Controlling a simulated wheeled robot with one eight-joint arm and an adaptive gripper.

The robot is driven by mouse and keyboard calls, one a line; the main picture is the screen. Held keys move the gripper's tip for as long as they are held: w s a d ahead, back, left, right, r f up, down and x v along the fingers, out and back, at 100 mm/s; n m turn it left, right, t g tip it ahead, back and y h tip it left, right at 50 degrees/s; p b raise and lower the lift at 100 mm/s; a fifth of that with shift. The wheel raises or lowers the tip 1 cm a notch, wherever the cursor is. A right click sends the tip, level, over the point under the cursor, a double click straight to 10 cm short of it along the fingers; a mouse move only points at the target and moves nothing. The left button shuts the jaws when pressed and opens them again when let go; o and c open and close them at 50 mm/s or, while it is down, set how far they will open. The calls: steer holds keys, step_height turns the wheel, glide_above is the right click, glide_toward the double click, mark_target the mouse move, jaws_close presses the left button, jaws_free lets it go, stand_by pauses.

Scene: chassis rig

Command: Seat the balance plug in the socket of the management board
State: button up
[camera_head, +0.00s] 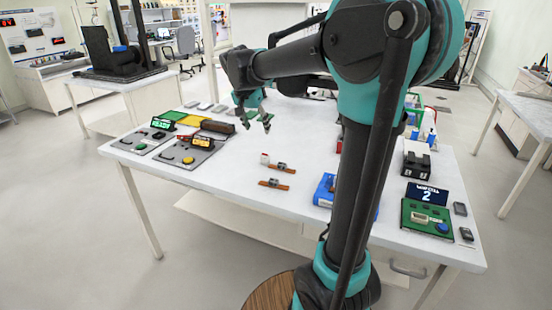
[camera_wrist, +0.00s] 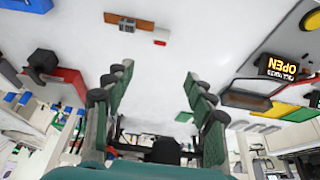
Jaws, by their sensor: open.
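A green board (camera_head: 427,218) with a pale socket-like part (camera_head: 419,217) and a blue round part lies at the right end of the table, below a screen showing 2; it looks like the management board. A small white block with a red part (camera_head: 265,158), perhaps the balance plug, lies mid-table by the brown strips. The wrist view shows a white and red piece (camera_wrist: 160,37) beside a brown strip. My gripper (camera_head: 257,119) is open and empty above the table, behind and left of the white block. Its two green fingers (camera_wrist: 158,76) stand apart in the wrist view.
Two brown strips with dark clips (camera_head: 281,168) (camera_head: 274,183) lie mid-table. Panels with lit signs (camera_head: 190,154) stand at the left. A blue case (camera_head: 325,190) sits partly behind my arm, with a black block (camera_head: 416,165) to the right. The front middle of the table is clear.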

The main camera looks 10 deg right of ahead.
glide_above(265, 155)
steer(key=a, duration=0.1)
step_height(265, 155, down, 10)
steer(key=shift+s+f+x, duration=0.1)
steer(key=shift+s+x, duration=0.1)
steer(key=shift+x, duration=0.65)
steer(key=shift+s+f+x, duration=0.1)
steer(key=shift+s+x, duration=0.1)
steer(key=shift+x, duration=0.65)
steer(key=shift+s+f+x, duration=0.1)
steer(key=shift+s+x, duration=0.05)
steer(key=shift+x, duration=0.7)
steer(key=shift+a+r, duration=0.1)
steer(key=c, duration=1.1)
steer(key=shift+r, duration=0.15)
